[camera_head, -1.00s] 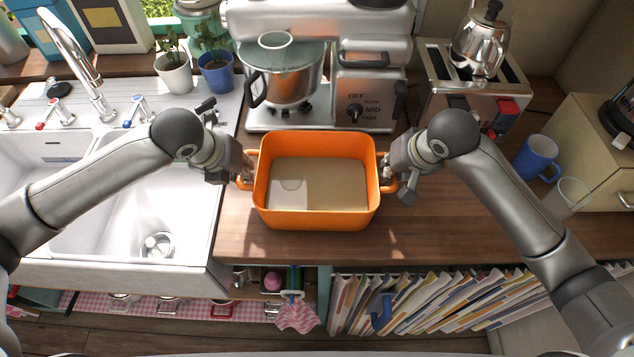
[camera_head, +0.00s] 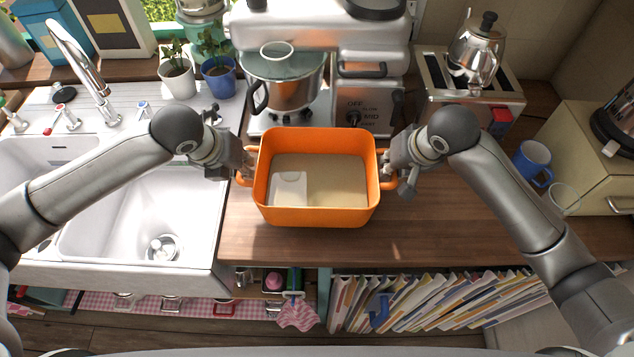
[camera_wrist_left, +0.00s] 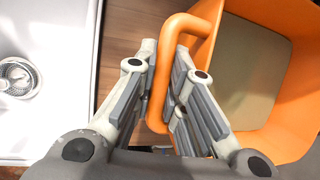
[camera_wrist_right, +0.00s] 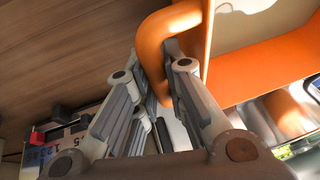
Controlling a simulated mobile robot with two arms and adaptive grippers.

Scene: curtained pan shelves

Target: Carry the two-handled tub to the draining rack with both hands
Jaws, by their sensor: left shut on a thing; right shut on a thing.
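The orange two-handled tub (camera_head: 317,215) is in the middle of the head view, roughly level above the wooden counter. Its inside is pale beige with a whitish patch at the left, perhaps a reflection. My left gripper (camera_head: 244,166) is shut on the tub's left handle, and its fingers (camera_wrist_left: 165,75) flank that handle in the left wrist view. My right gripper (camera_head: 389,171) is shut on the right handle, with its fingers (camera_wrist_right: 160,75) around it in the right wrist view. A white ribbed draining area (camera_head: 195,112) lies behind the sink; I cannot tell a separate rack.
The white sink (camera_head: 130,215) is left of the tub. A stand mixer (camera_head: 300,25) is close behind it, with a toaster (camera_head: 465,90) to the right. Potted plants (camera_head: 217,78) stand behind the sink. A blue mug (camera_head: 530,162) is at the right. The counter's front right (camera_head: 460,215) is clear.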

